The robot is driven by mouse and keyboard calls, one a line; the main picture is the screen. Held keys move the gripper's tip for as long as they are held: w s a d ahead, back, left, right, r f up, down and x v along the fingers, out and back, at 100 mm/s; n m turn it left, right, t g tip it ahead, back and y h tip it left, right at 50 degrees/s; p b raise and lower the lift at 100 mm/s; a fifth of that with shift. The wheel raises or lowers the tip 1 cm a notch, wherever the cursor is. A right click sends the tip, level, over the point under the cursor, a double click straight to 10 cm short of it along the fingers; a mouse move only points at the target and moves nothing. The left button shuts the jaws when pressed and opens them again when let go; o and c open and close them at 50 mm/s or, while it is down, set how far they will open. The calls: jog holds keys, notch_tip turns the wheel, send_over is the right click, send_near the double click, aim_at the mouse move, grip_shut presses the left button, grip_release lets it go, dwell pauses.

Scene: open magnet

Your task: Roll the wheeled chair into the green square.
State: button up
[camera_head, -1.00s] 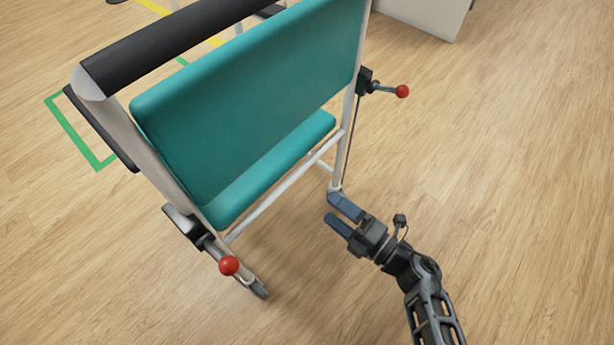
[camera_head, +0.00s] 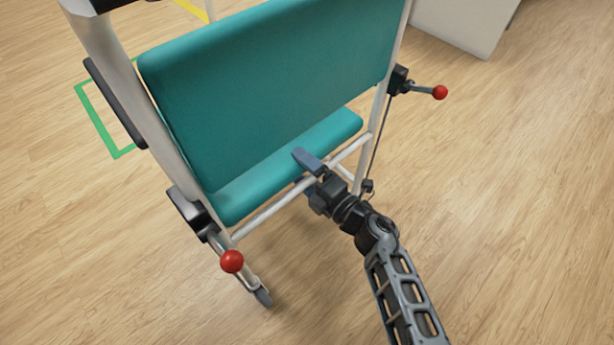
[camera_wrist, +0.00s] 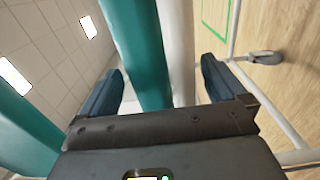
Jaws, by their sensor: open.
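The wheeled chair (camera_head: 270,90) stands upright with its teal backrest and seat (camera_head: 290,165) in a white frame. A red-knobbed lever sticks out on each side. My gripper (camera_head: 304,172) is at the chair's rear, by the white crossbar (camera_head: 265,215) behind the seat. Its jaws are open. In the wrist view, the white bar (camera_wrist: 178,50) and teal padding run between the two fingers (camera_wrist: 165,88); I cannot tell whether they touch. Part of the green square's outline (camera_head: 98,122) shows on the floor left of the chair; the chair hides the rest.
A white cabinet (camera_head: 465,22) stands at the top right. A yellow floor line (camera_head: 192,10) runs behind the chair at the top. The wooden floor (camera_head: 520,210) to the right is clear. One caster (camera_head: 262,297) shows at the chair's lower left.

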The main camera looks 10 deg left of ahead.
jog(key=shift+w+a, duration=0.15)
grip_shut()
dwell(0.9)
